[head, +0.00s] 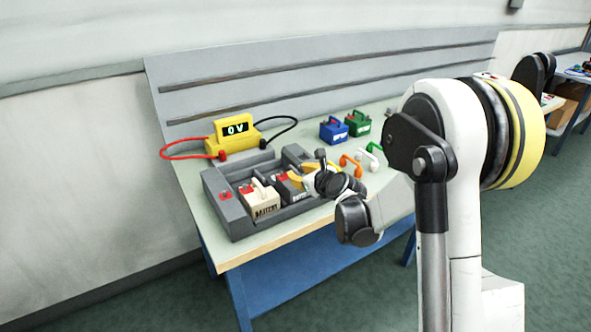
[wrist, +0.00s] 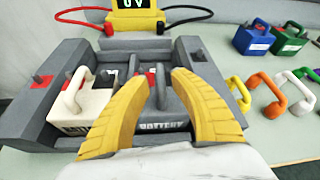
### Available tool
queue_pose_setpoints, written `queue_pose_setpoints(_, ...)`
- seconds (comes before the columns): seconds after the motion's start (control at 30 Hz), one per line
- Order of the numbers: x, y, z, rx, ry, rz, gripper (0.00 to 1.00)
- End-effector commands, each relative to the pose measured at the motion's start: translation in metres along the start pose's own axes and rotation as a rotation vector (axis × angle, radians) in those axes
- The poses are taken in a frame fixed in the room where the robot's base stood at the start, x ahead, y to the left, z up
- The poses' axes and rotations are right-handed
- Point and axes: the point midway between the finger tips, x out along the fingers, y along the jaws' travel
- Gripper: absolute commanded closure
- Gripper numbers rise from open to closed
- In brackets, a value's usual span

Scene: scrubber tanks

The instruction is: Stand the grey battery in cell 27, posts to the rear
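The grey battery (wrist: 168,128), with "BATTERY" on its front and a grey handle on top, is upright in the dark grey tray, right of a cream battery. A red post shows near its top at the left, partly hidden by my finger. In the head view the grey battery (head: 294,190) is partly behind my gripper. My gripper (wrist: 164,76) has its two yellow fingers on either side of the handle; whether they press on it is unclear. The tray (wrist: 30,105) has cell walls; I can read no cell numbers.
The cream battery (head: 260,199) stands close on the left. A yellow meter (head: 236,136) reading 0 V, with red and black leads, stands behind the tray. Blue (head: 333,130) and green (head: 357,123) batteries and several loose coloured handles, one orange (wrist: 272,95), lie to the right.

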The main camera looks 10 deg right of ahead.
Motion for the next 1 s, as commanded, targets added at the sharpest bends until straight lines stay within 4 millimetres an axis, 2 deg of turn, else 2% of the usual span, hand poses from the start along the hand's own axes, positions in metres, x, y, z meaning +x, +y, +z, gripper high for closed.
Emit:
queue_pose_setpoints(0.1, -0.031, -0.002, 0.003, 0.001, 0.000, -0.002, 0.72)
queue_pose_setpoints(0.3, -0.070, -0.001, 0.002, 0.000, 0.000, -0.002, 0.72)
queue_pose_setpoints(0.47, -0.086, -0.001, 0.002, -0.004, 0.001, -0.001, 0.72)
queue_pose_setpoints(0.57, -0.097, 0.005, 0.006, -0.081, 0.015, 0.010, 0.72)
queue_pose_setpoints(0.67, -0.116, 0.018, 0.017, -0.294, 0.052, 0.040, 0.72)
queue_pose_setpoints(0.77, -0.150, 0.037, 0.028, -0.635, 0.104, 0.099, 0.72)
queue_pose_setpoints(0.87, -0.191, 0.058, 0.032, -1.022, 0.154, 0.181, 0.72)
queue_pose_setpoints(1.0, -0.252, 0.082, 0.023, -1.558, 0.201, 0.328, 0.72)
